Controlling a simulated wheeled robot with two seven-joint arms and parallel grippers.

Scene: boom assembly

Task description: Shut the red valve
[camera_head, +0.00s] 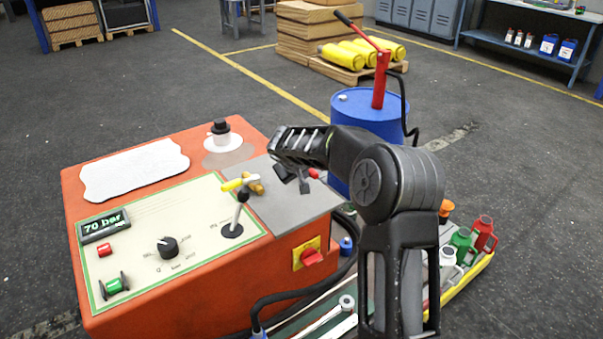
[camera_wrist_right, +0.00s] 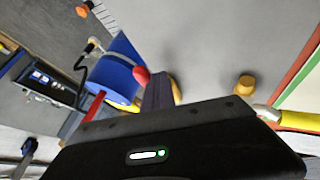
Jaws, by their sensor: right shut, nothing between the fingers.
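The red valve's handle tip (camera_head: 314,173) shows at the right edge of the grey plate on the orange machine, just right of my right gripper (camera_head: 304,184). My gripper and wrist hide most of this valve in the head view. In the right wrist view the rounded red tip (camera_wrist_right: 141,75) shows right beside the shut fingers (camera_wrist_right: 158,90), with a brass-yellow part partly hidden behind them. The fingers are empty. I cannot tell whether they touch the handle. My left gripper is out of view.
A yellow-handled valve (camera_head: 238,184) and a black-knobbed lever (camera_head: 238,211) stand left of my right gripper. A display (camera_head: 104,226) reads 70 bar. A red switch (camera_head: 312,257) is on the machine's side. A blue drum (camera_head: 365,112) with a red pump stands behind.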

